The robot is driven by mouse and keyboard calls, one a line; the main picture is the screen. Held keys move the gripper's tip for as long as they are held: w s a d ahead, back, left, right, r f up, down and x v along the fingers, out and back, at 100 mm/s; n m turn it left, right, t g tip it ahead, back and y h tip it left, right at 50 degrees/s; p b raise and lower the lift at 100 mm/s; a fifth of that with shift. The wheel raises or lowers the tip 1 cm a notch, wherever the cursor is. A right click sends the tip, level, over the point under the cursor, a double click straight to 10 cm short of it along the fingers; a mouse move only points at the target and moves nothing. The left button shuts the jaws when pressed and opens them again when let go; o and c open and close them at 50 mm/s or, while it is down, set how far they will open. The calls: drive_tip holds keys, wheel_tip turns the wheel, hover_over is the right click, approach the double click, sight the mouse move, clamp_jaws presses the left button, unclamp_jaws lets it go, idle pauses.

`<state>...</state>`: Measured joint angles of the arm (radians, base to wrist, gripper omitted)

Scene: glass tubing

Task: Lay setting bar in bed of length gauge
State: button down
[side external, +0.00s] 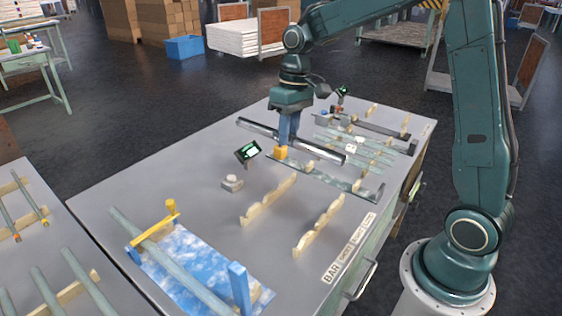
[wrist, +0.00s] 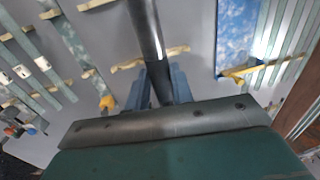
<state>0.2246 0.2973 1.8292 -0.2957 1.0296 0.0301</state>
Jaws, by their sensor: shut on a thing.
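The setting bar (side external: 323,152) is a long dark metal rod, also seen in the wrist view (wrist: 146,30). My gripper (side external: 288,140) has its blue fingers shut around the bar and holds it roughly level above the bench. What seems to be the length gauge (side external: 340,181) is a long narrow bed with a yellow-orange block (side external: 281,153) at its far-left end. The bar is above and beside this bed, apart from it. In the wrist view the bed (wrist: 78,45) and the block (wrist: 107,102) lie left of the bar. The fingertips are partly hidden.
A small lit readout (side external: 247,151) and a grey knob-like piece (side external: 232,183) stand left of the gauge. Notched wooden racks (side external: 268,200) stand empty in front, near a BAR label (side external: 332,273). Several glass tubes (side external: 360,150) lie behind. A blue patterned tray (side external: 190,265) holds a tube.

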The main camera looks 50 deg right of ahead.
drive_tip(key=s+d+r, duration=0.1)
drive_tip(key=s+d, duration=0.2)
drive_tip(key=d, duration=1.8)
drive_tip(key=shift+f, duration=0.1)
wheel_tip(320, 180, down, 16)
drive_tip(key=shift+r, duration=0.25)
drive_tip(key=shift+f, duration=0.15)
drive_tip(key=shift+f, duration=2)
drive_tip(key=shift+f, duration=0.55)
